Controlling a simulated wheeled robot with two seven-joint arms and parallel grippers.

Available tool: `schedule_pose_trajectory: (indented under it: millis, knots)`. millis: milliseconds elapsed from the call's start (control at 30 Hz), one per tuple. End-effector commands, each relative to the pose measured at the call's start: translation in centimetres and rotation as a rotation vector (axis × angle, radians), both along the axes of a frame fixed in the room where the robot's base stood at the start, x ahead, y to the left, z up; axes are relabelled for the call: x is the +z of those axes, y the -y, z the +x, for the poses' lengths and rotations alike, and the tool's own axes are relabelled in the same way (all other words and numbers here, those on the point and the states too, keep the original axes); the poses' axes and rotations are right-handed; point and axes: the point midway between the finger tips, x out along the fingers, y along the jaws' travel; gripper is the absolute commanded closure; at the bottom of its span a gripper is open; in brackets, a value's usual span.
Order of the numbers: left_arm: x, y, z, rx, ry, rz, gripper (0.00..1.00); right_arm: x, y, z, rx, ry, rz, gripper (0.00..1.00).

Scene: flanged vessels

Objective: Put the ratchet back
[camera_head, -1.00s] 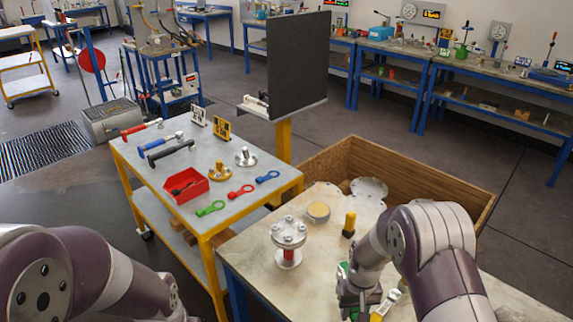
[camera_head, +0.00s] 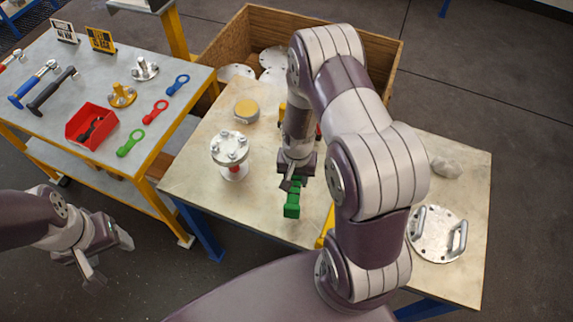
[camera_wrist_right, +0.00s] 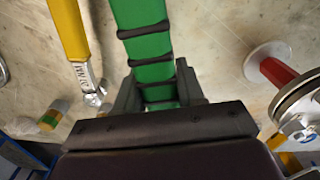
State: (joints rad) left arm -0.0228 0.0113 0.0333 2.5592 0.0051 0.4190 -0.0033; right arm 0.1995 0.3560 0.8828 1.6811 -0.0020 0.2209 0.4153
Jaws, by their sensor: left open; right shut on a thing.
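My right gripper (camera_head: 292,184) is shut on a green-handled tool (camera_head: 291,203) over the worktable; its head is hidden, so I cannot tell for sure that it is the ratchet. In the right wrist view its green handle with black bands (camera_wrist_right: 148,45) runs up from between the fingers (camera_wrist_right: 158,92). My left gripper (camera_head: 110,260) is open and empty, low at the left, beside the tool cart. A wrench with a yellow handle (camera_wrist_right: 70,28) lies beside the held tool; part of its yellow also shows in the head view (camera_head: 326,228).
A flanged vessel (camera_head: 231,152) stands left of my right gripper, near a round yellow-topped tin (camera_head: 246,110). A handled flange plate (camera_head: 437,240) lies at right. A wooden crate (camera_head: 345,40) is behind. The tool cart (camera_head: 165,70) holds hammers, a red bin (camera_head: 92,126) and coloured rings.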

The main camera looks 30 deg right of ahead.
Motion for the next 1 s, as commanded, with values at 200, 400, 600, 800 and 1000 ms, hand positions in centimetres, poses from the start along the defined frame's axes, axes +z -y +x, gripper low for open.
schedule_pose_trajectory:
  millis: [200, 400, 600, 800, 1000]
  knots:
    - [-0.7, 0.0, -0.1, 0.0, -0.001, 0.0, 0.35, -0.7, 0.1, 0.5, -0.081, 0.0, -0.001, 0.98]
    - [-2.6, 0.0, -0.1, 0.0, -0.001, 0.0, 0.35, -2.8, 0.1, 0.5, -0.078, 0.0, -0.001, 0.98]
    - [-5.4, 0.0, -0.1, 0.0, -0.001, 0.0, 0.35, -5.9, 0.1, 0.5, -0.077, 0.0, -0.001, 0.98]
    - [-6.8, 0.0, -0.1, 0.0, -0.001, 0.0, 0.35, -7.9, 0.1, 0.5, -0.077, 0.002, -0.001, 0.98]
    - [-6.8, 0.0, -0.1, 0.0, -0.001, 0.0, 0.35, -8.1, 0.1, 0.5, -0.076, 0.002, -0.001, 0.98]
